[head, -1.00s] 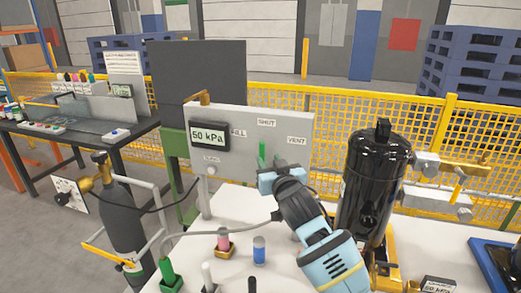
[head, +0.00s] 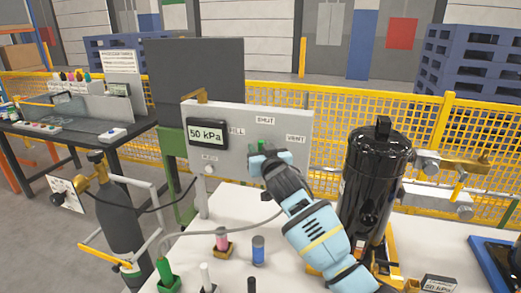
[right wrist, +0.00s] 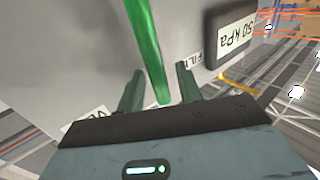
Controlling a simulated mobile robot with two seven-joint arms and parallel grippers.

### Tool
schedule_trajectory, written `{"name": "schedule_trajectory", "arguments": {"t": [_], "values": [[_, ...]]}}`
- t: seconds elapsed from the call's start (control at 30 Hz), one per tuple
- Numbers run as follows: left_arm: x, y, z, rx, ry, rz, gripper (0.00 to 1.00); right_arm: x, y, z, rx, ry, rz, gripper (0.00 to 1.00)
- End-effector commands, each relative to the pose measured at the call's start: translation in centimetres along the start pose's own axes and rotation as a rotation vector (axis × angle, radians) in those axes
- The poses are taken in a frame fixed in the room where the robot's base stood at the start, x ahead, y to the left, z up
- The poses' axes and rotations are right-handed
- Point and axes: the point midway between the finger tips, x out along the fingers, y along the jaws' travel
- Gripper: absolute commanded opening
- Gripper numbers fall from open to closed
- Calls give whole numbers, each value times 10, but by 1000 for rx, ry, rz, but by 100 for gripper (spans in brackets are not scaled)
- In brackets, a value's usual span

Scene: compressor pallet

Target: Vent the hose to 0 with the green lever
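The green lever (head: 262,146) is on the grey valve panel (head: 240,122), below the SHUT label (head: 265,120). The VENT label (head: 297,139) is to its right and a partly covered FILL label to its left. The panel's display (head: 207,134) reads 50 kPa. My right gripper (head: 265,158) is at the lever and hides its lower part. In the right wrist view the two fingers (right wrist: 158,88) stand apart, with the green lever (right wrist: 148,45) between them and gaps showing beside it. Whether a finger touches it is unclear. My left gripper is not in view.
A black tank (head: 372,185) stands close to the right of my right arm. A pink-topped item (head: 222,238), a blue cylinder (head: 258,250) and green and white posts stand on the white table (head: 195,245). A grey hose crosses the table. A gas cylinder (head: 118,215) stands left.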

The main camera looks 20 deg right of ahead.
Motion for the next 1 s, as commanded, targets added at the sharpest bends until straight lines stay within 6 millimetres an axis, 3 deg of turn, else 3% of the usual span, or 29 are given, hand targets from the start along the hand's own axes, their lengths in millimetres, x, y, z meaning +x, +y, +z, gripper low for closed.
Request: {"name": "schedule_trajectory", "arguments": {"t": [0.27,0.53,1.0], "values": [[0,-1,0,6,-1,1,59,1,0,-1,0,1,-1,34],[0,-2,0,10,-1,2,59,0,0,-1,0,1,0,0],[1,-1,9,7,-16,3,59,1,-1,3,31,16,-1,0]]}}
